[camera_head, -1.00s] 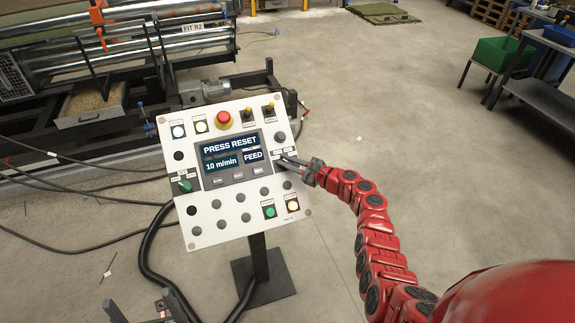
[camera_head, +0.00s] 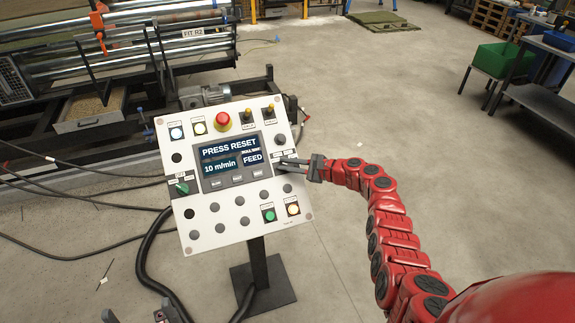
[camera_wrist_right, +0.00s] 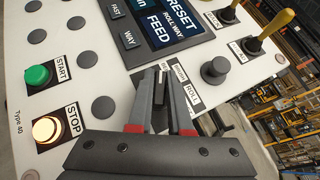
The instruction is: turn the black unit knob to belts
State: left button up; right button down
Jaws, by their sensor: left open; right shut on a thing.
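The white control panel (camera_head: 225,232) stands tilted on a black post. Its screen (camera_head: 230,160) reads PRESS RESET, 10 m/min and FEED. My right gripper (camera_head: 284,163) reaches the panel just right of the screen. In the right wrist view its fingers (camera_wrist_right: 161,78) are shut on a small black knob (camera_wrist_right: 160,73) with a white pointer line. The fingers hide most of this knob and part of its labels, so its setting cannot be read. My left gripper (camera_head: 138,314) is open and empty at the bottom left, apart from the panel.
Another black knob (camera_wrist_right: 215,70), beside a ROLL label, sits close to my right fingers. Yellow-tipped levers (camera_head: 257,113), a red emergency button (camera_head: 222,121) and a green selector (camera_head: 182,188) are also on the panel. A roller machine (camera_head: 120,50) stands behind.

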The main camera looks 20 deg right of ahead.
jog(key=c, duration=0.9)
grip_release()
jog(key=shift+s+f, duration=0.1)
jog(key=shift+f, duration=0.1)
jog(key=shift+c, duration=0.2)
jog(key=shift+o, duration=0.5)
jog(key=shift+s+d+r, duration=0.2)
jog(key=shift+d+r, duration=0.05)
jog(key=shift+d, duration=0.15)
jog(key=b+v, duration=0.1)
jog(key=v, duration=1.5)
jog(key=shift+d, duration=0.2)
jog(key=shift+f, duration=0.1)
